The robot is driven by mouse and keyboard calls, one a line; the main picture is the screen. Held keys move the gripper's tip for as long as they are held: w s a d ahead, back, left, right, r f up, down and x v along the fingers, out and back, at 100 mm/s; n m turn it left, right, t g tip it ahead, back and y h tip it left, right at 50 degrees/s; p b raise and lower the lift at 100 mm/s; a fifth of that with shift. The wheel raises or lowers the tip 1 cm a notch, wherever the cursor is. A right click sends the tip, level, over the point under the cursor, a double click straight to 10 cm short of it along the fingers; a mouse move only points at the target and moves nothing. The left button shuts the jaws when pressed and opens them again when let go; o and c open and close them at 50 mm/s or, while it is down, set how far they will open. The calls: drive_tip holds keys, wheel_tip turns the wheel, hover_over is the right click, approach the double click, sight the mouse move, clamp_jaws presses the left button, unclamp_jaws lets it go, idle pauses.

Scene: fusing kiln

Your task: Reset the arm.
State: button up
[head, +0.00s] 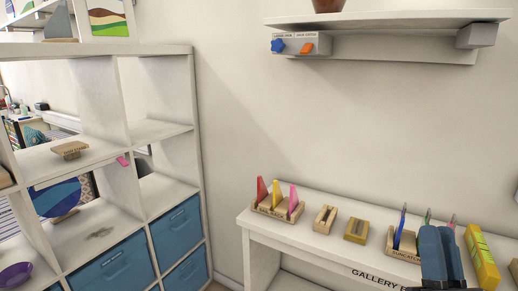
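A dark blue, two-part shape (440,232) with a black base rises from the bottom edge at the lower right. It looks like my gripper, with its two fingers side by side and pointing away from me. It overlaps the front of the white table (290,235) and hides part of what stands there. The fingers look close together, but I cannot tell whether they are open or shut. I see nothing clearly held between them. The rest of my arm is out of view.
On the table stand a wooden rack (277,212) of coloured pieces, small wooden blocks (325,219), another rack (403,255) and a yellow block (481,258). A wall shelf (385,20) hangs above. A white cubby shelf (197,150) with blue bins (178,232) stands left.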

drive_tip(key=s+a+f+n+g+y, duration=0.1)
drive_tip(key=s+a+f+g, duration=0.2)
drive_tip(key=s+f, duration=0.4)
drive_tip(key=s+a+f+n+g+y, duration=0.1)
drive_tip(key=s+a+f+g, duration=0.3)
drive_tip(key=s, duration=0.5)
drive_tip(key=s+f+n+g+y, duration=0.2)
drive_tip(key=s+f+n+g, duration=0.1)
drive_tip(key=s, duration=1.3)
drive_tip(key=shift+s+n+g+y, duration=0.15)
drive_tip(key=shift+n+g+y, duration=0.25)
drive_tip(key=shift+n+g, duration=0.5)
